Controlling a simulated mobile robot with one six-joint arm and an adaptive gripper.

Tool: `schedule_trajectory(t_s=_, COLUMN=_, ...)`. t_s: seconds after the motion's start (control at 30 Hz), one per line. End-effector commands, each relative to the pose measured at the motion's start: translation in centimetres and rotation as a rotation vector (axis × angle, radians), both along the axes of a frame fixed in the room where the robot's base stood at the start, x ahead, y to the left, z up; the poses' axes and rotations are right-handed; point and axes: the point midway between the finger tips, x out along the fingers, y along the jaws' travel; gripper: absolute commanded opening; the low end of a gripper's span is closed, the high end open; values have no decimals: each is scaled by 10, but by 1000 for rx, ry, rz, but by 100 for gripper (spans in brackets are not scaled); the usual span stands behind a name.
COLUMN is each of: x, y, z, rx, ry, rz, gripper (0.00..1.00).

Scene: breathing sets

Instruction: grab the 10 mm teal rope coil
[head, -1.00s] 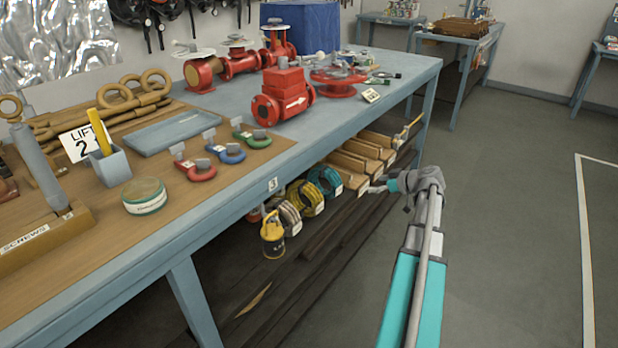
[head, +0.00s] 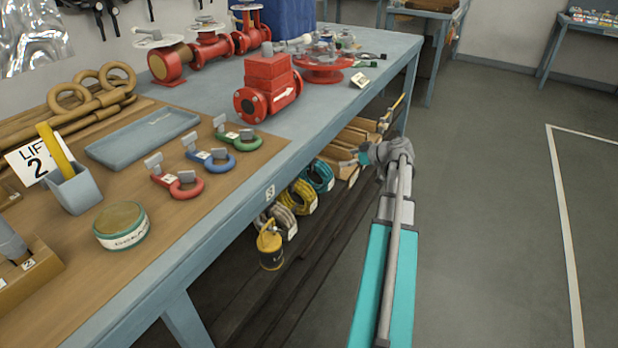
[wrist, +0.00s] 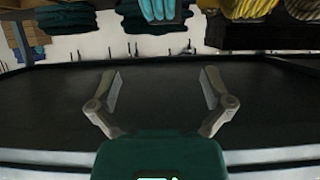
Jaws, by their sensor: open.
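The teal rope coil (head: 320,176) stands upright on the low shelf under the bench, at the far end of a row of coils in the head view. A teal coil also shows at the top middle of the wrist view (wrist: 158,10), partly cut off by the frame edge. My gripper (wrist: 162,80) is open, with nothing between its fingers. In the head view my gripper (head: 346,162) is small and partly hidden by my wrist, just right of the teal coil. Whether it touches the coil cannot be told. The coil's size label is not readable.
A yellow coil (head: 299,197) and a pale coil (head: 283,218) stand beside the teal one, with a yellow canister (head: 270,246) nearer. Wooden boxes (head: 350,140) lie beyond. The blue bench (head: 225,200) overhangs the shelf. The floor (head: 480,200) at right is clear.

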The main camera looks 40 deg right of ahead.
Motion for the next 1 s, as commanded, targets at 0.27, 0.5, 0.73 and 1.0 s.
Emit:
schedule_trajectory(t_s=0.27, x=5, y=4, z=-2, rx=0, ry=0, rz=8, gripper=100)
schedule_trajectory(t_s=0.5, x=23, y=12, z=-13, rx=-1, ry=0, rz=9, gripper=100)
schedule_trajectory(t_s=0.73, x=52, y=24, z=-29, rx=0, ry=1, rz=10, gripper=100)
schedule_trajectory(t_s=1.0, x=74, y=34, z=-38, rx=0, ry=0, rz=9, gripper=100)
